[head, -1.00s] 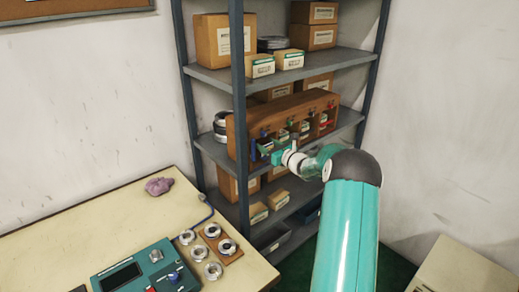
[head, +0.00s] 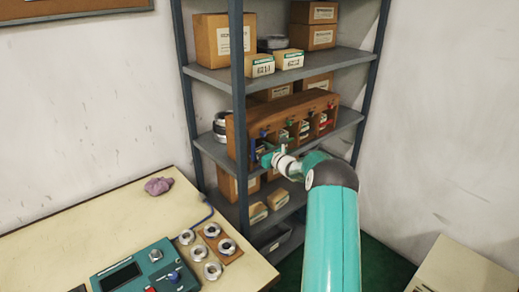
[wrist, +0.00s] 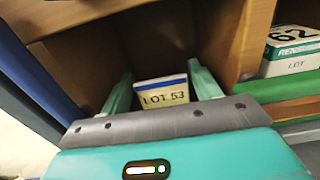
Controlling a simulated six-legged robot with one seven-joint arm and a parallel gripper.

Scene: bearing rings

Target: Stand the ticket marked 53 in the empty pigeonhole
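The ticket marked 53 (wrist: 162,96) is a small pale piece with a blue edge, reading "LOT 53" in the wrist view. It sits between the two green fingers of my gripper (wrist: 162,84), which appear to touch both its sides. Its lower part is hidden behind my gripper's grey plate. Ticket and fingertips are at the mouth of a dark wooden pigeonhole (wrist: 158,45), with no other ticket visible inside. In the head view my gripper (head: 266,158) is at the left end of the wooden rack (head: 282,113). I cannot tell whether the ticket touches the pigeonhole floor.
A ticket marked 62 (wrist: 292,48) lies in the compartment to the right, past a wooden divider (wrist: 245,45). The rack stands on a grey shelf unit (head: 238,90) with cartons above and below. A bench (head: 75,225) with metal rings is at the left.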

